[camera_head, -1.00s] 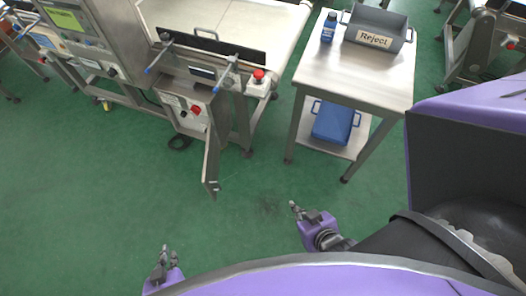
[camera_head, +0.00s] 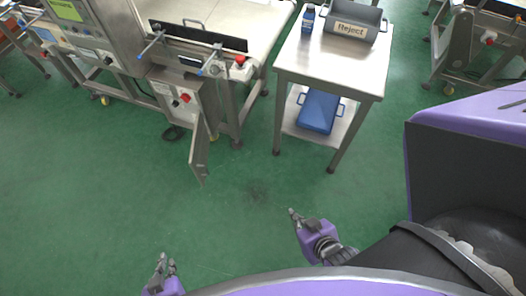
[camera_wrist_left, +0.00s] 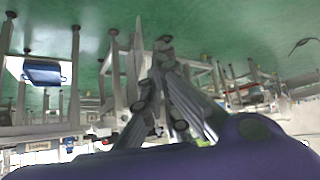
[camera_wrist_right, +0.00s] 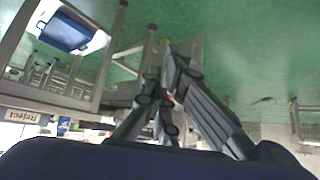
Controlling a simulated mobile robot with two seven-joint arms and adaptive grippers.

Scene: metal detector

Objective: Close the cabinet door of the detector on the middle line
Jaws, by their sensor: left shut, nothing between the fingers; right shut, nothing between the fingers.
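The metal detector (camera_head: 118,38) stands at the upper left of the head view. Its cabinet door (camera_head: 199,153) is a narrow metal panel swung open, sticking out toward me. The open cabinet beside it shows a red knob (camera_head: 185,98). My left gripper (camera_head: 166,259) is shut and empty, low in the head view, well short of the door. My right gripper (camera_head: 292,212) is shut and empty, to the right of the door and nearer to me, apart from it. In both wrist views the fingers show close together, and the door is hard to make out.
A steel table (camera_head: 330,68) stands right of the detector, with a grey Reject bin (camera_head: 352,20) and a blue bottle (camera_head: 308,18) on top. A blue crate (camera_head: 318,111) lies on its lower shelf. The green floor (camera_head: 90,190) before the door is clear.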

